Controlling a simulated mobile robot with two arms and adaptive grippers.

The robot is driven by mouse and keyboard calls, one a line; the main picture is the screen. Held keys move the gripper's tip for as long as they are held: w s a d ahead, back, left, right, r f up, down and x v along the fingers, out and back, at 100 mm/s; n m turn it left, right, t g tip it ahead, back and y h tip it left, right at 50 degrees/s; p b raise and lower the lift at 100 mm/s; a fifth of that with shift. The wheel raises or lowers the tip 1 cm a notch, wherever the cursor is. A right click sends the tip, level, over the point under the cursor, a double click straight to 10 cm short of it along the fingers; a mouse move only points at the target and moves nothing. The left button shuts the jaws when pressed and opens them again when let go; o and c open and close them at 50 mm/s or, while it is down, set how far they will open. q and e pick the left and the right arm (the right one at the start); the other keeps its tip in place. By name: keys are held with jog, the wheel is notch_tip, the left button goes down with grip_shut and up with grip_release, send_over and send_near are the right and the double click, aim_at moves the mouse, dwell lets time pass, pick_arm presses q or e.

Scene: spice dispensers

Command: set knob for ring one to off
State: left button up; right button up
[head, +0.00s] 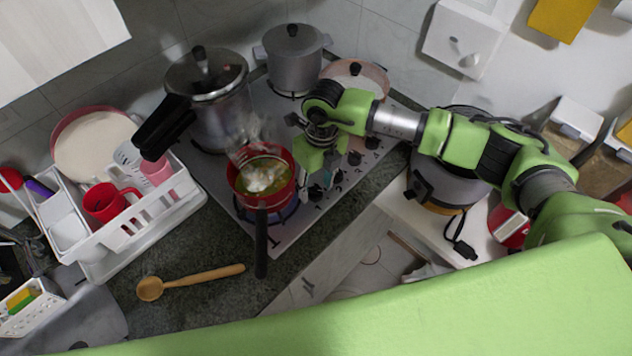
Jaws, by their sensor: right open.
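The stove (287,238) is a grey hob with a row of dark knobs along its right edge. One knob (316,193) is at the front end of the row, and another knob (355,158) is farther back. A red saucepan (262,204) with steaming food stands on the front burner, with a bluish glow beneath it. My right gripper (317,182) points down over the front knobs, open. Its fingers partly hide the knobs, so I cannot tell whether it touches one. Knob labels and settings are too small to read. My left gripper is not in view.
A pressure cooker (222,115), a grey pot (294,58) and a lidded pan (357,72) stand on the hob. The saucepan's dark handle (261,243) juts over the front edge. A white dish rack (150,215) and wooden spoon (190,281) are left on the counter.

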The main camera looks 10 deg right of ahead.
jog(key=shift+f, duration=0.6)
jog(key=c, duration=1.1)
